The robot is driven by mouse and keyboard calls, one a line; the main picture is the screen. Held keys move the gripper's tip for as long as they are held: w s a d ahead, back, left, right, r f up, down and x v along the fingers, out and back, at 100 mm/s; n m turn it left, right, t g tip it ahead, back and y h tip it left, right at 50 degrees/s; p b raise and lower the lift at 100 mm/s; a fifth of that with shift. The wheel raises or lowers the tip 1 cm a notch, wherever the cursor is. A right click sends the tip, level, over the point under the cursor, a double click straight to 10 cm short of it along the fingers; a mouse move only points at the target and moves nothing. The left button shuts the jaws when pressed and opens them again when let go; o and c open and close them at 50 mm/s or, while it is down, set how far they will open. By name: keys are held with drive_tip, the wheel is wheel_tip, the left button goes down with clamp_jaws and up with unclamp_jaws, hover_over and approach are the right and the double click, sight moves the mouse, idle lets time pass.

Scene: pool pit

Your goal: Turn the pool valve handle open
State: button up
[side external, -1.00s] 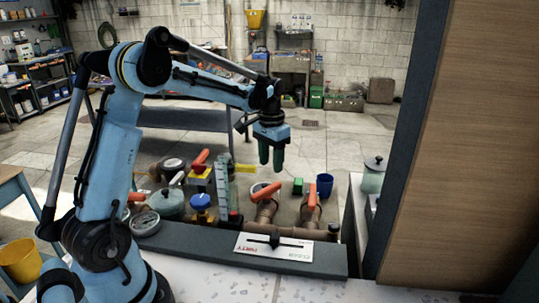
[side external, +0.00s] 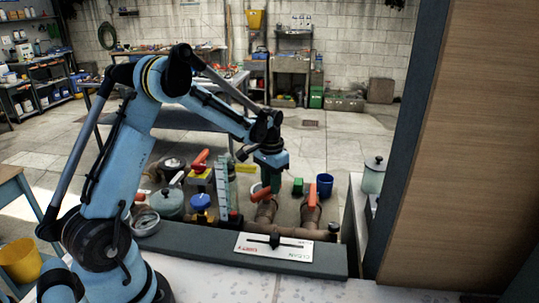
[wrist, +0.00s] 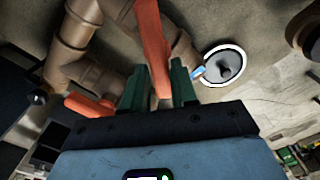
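Two brown pipe valves with orange lever handles stand behind the dark ledge in the side view: a left handle (side external: 262,195) and a right handle (side external: 312,196). My gripper (side external: 272,187) points down at the left valve, its dark green fingers close to that handle and partly in front of it. In the wrist view the fingers of my gripper (wrist: 160,90) stand apart, with an orange handle (wrist: 150,40) showing between and beyond them. Whether they touch it is unclear. Another orange handle (wrist: 90,105) lies to the left there, partly behind a finger.
A white sign plate (side external: 273,247) with a dark slider lies on the dark ledge (side external: 190,238). A blue cup (side external: 325,181) and a green block (side external: 298,187) are behind the valves. A blue-topped valve (side external: 201,202) and a clear upright tube stand to the left. A wooden panel (side external: 470,140) borders the right.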

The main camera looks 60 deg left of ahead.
sight(269, 186)
clamp_jaws()
drive_tip(key=shift+s+a+n, duration=0.1)
drive_tip(key=shift+a+n, duration=0.1)
drive_tip(key=shift+n, duration=0.95)
drive_tip(key=shift+a+n, duration=0.15)
drive_tip(key=shift+n, duration=1)
drive_tip(key=shift+o, duration=2.1)
unclamp_jaws()
wheel_tip(269, 186, up, 12)
drive_tip(key=shift+r, duration=0.1)
